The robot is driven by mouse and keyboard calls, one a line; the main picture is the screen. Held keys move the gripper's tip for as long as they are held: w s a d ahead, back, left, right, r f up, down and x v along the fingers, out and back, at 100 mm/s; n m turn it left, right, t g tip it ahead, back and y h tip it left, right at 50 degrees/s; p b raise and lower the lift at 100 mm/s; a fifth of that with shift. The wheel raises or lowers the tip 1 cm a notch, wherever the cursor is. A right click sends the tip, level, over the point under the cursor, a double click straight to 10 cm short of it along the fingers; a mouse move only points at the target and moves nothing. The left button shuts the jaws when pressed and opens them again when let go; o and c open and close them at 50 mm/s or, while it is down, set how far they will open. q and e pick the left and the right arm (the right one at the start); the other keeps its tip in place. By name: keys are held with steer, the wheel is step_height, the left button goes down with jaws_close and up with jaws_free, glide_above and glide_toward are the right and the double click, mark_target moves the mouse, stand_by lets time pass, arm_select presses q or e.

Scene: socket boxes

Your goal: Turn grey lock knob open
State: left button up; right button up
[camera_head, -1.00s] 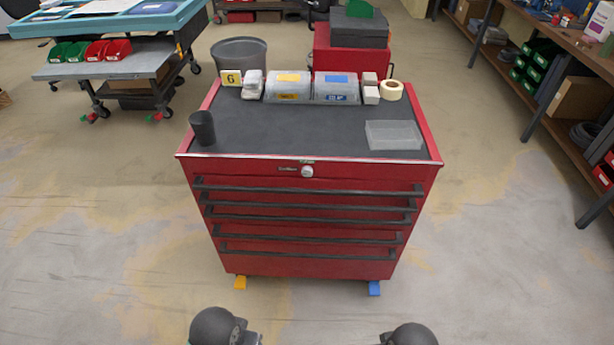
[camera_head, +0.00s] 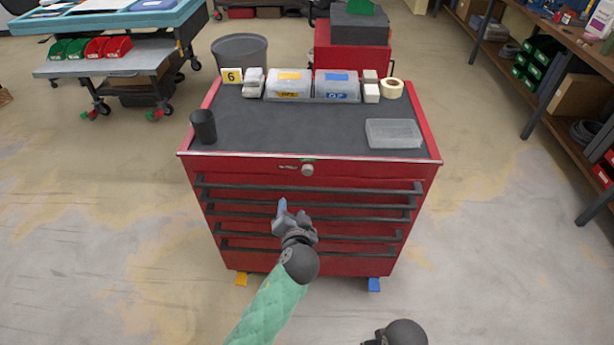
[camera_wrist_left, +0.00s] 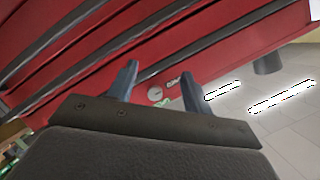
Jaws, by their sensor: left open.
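The grey lock knob (camera_head: 307,169) is a small round knob at the top centre of the red cabinet's (camera_head: 230,172) front, just under the top edge. In the left wrist view the knob (camera_wrist_left: 155,93) appears between my left gripper's fingers, some way beyond them. My left gripper (camera_head: 284,208) is in front of the drawers, below and a little left of the knob, apart from it. Its two blue-grey fingers (camera_wrist_left: 157,85) are spread with nothing between them. The fingers of my right gripper are not visible; only a dark rounded part of that arm shows at the bottom edge.
Several dark drawer handles (camera_head: 310,189) run across the cabinet front below the knob. On top are a black cup (camera_head: 203,127), a clear tray (camera_head: 393,134), lidded boxes (camera_head: 289,88) and a tape roll (camera_head: 391,89).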

mark_target(307, 173)
arm_select(q)
steer(key=w+d+r+t+h+p, duration=0.1)
steer(key=w, duration=0.2)
steer(key=w+d+r+m+t, duration=0.1)
steer(key=w+r, duration=0.1)
steer(key=w, duration=0.1)
steer(key=w+d+r+m+t+h+p, duration=0.1)
steer(key=w, duration=0.2)
steer(key=shift+d+r+t+h+p, duration=0.15)
steer(key=shift+d+t+h+p, duration=0.1)
steer(key=shift+t+h+p, duration=0.05)
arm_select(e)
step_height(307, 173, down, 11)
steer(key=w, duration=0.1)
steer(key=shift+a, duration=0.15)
arm_select(q)
steer(key=shift+c, duration=0.2)
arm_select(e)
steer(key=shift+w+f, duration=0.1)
arm_select(q)
steer(key=shift+m, duration=0.3)
steer(key=c, duration=0.9)
